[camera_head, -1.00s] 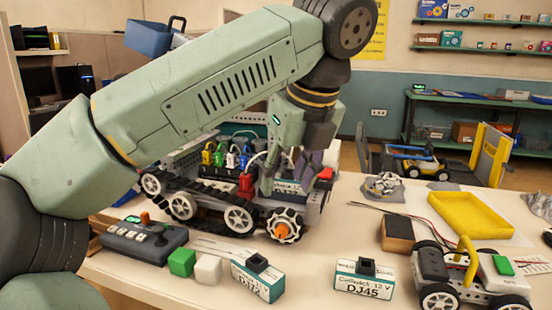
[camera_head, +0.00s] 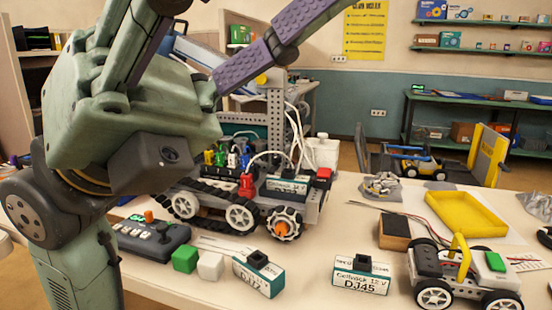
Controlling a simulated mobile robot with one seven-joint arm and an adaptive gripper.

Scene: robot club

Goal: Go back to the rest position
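My gripper (camera_head: 235,25) is raised at the upper left, close to the camera, with its fingers pointing upward. Its purple-padded fingers are spread wide apart, and nothing shows between them; the tips run to or past the top edge. My folded arm fills the left side. The tracked rover (camera_head: 240,205) stands on the table below and right of my gripper, apart from it. A labelled battery pack (camera_head: 287,186) sits on the rover's right part. My gripper hides some of the rover's left rear.
Two more battery packs, one at left (camera_head: 258,276) and one marked DJ45 (camera_head: 361,277), stand on the white table. Nearby are a joystick box (camera_head: 150,240), a green cube (camera_head: 185,259), a white cube (camera_head: 210,265), a small wheeled car (camera_head: 465,275) and a yellow tray (camera_head: 466,215).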

